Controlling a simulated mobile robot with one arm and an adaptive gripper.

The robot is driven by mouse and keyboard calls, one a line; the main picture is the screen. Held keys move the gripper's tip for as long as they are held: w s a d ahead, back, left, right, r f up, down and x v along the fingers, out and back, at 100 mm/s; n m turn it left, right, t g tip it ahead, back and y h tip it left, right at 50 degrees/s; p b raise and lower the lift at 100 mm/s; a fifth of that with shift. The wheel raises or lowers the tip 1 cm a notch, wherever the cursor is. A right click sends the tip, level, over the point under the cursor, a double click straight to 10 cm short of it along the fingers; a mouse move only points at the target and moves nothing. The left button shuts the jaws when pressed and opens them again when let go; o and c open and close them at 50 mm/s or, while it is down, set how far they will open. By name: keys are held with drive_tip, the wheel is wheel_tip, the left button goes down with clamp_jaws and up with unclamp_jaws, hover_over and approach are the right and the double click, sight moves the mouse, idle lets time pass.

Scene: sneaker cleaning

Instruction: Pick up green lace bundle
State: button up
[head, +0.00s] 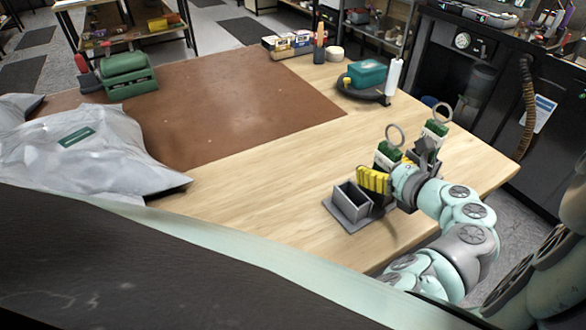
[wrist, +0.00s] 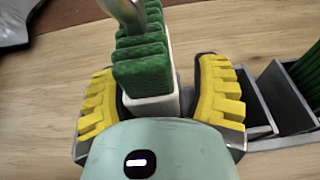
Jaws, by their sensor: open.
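A green lace bundle (wrist: 142,75) with a white band stands between my gripper's two yellow fingers in the wrist view. A metal ring rises from its top; the bundle also shows in the head view (head: 387,154). My gripper (wrist: 155,70) is open around it, with a gap visible at the right finger; contact at the left finger is unclear. In the head view my gripper (head: 374,180) is low over the table. A second green bundle with a ring (head: 436,128) stands farther right, partly seen at the wrist view's right edge (wrist: 310,75).
A grey holder (head: 350,207) with an open, empty-looking compartment sits beside my gripper. Grey holder walls (wrist: 285,100) also stand right of the fingers. A brown mat (head: 220,110), a grey plastic bag (head: 90,150) and a teal box (head: 367,73) lie farther off. The wooden table's middle (head: 270,185) is clear.

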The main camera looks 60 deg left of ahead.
drive_tip(key=shift+a, duration=0.15)
clamp_jaws()
idle(0.5)
